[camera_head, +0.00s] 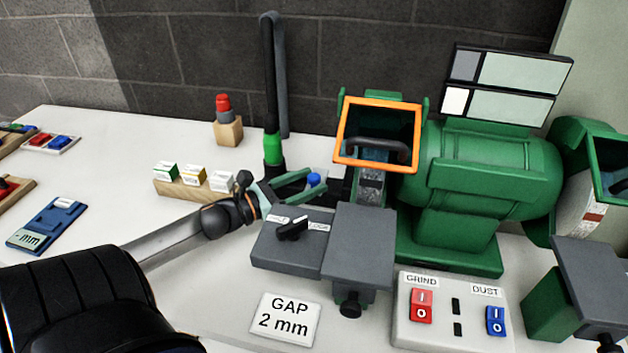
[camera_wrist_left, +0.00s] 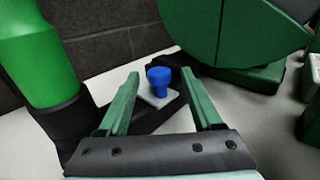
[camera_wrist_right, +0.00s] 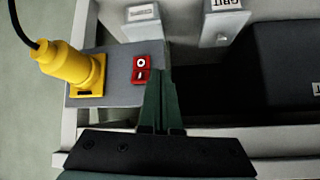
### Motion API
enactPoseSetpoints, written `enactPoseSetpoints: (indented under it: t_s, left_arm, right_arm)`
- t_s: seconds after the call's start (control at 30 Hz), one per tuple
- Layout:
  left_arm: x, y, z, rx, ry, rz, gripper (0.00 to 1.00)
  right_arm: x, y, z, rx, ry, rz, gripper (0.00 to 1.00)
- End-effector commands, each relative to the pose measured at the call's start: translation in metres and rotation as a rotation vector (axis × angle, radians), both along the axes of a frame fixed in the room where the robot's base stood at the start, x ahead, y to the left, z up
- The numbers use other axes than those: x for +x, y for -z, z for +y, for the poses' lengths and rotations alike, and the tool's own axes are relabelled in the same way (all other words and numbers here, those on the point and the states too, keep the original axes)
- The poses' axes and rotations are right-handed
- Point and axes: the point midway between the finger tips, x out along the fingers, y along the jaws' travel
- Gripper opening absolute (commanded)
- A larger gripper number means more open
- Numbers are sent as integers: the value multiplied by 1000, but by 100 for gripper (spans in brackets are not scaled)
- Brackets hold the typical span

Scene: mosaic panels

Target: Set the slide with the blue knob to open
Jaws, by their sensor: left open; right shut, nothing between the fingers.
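The blue knob (camera_head: 314,180) stands behind the grey tool rest, beside the foot of the green and black dust hose (camera_head: 272,145). In the left wrist view the blue knob (camera_wrist_left: 159,80) sits upright on a light slide plate (camera_wrist_left: 158,97) over a dark base. My left gripper (camera_head: 310,182) is open, its green fingers on either side of the knob in the picture; I cannot tell whether they touch it. In the left wrist view the left gripper's fingertips (camera_wrist_left: 160,75) frame the knob. My right gripper (camera_wrist_right: 162,75) is shut and empty, away from the slide, near a red switch.
A green bench grinder (camera_head: 490,170) with an orange-framed shield (camera_head: 345,135) stands right of the knob. A grey rest with a black lever (camera_head: 292,228) lies in front. A wooden block with small boxes (camera_head: 190,187) is to the left. A switch box (camera_head: 455,335) stands at the front.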

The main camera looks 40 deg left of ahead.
Motion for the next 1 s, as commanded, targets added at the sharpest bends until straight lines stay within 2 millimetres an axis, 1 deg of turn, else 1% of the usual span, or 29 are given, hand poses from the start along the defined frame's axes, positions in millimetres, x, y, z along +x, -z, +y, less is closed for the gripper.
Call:
enactPoseSetpoints:
  t_s: [0.03,0.2,0.57,1.0]
  left_arm:
    - [5,0,-2,-1,1,-2,66]
    - [15,0,-4,1,0,0,66]
    - [18,0,-5,0,0,1,66]
    - [17,0,-5,0,0,1,17]
  right_arm:
    - [2,-1,0,0,-1,-5,0]
    - [6,-2,0,0,-2,-13,0]
    - [5,-2,1,1,-2,-11,0]
    - [2,0,1,1,-3,-7,0]
